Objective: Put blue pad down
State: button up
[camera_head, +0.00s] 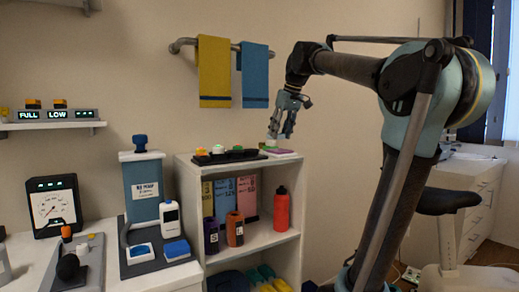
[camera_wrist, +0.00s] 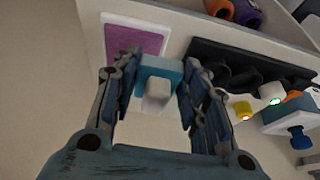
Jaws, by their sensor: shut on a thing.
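In the wrist view, my gripper (camera_wrist: 158,88) is shut on a small blue block (camera_wrist: 160,68) with a pale grey-white part (camera_wrist: 157,96) towards the camera. In the head view, my gripper (camera_head: 272,137) points down just above the right end of the white shelf unit's top. The held piece is too small there to make out. A purple pad with a white border (camera_wrist: 134,40) lies beside the fingers in the wrist view.
A black slotted rack (camera_wrist: 222,58) with small coloured pieces stands beside my gripper on the shelf unit (camera_head: 190,168). A red bottle (camera_head: 281,212) stands on the shelf below. Yellow (camera_head: 214,70) and blue (camera_head: 255,75) towels hang on the wall behind.

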jog(key=w+a+f, duration=0.1)
jog(key=w+a, duration=0.1)
jog(key=w, duration=0.1)
jog(key=w+a, duration=0.3)
jog(key=w, duration=0.1)
jog(key=w+a+f, duration=0.1)
jog(key=w+a, duration=0.1)
jog(key=w, duration=0.2)
jog(key=shift+w+a+f, duration=0.15)
jog(key=shift+a+f, duration=0.2)
jog(key=shift+f, duration=0.7)
jog(key=shift+x, duration=1.55)
jog(key=shift+d, duration=0.15)
jog(key=shift+f, duration=0.1)
jog(key=o, duration=1.1)
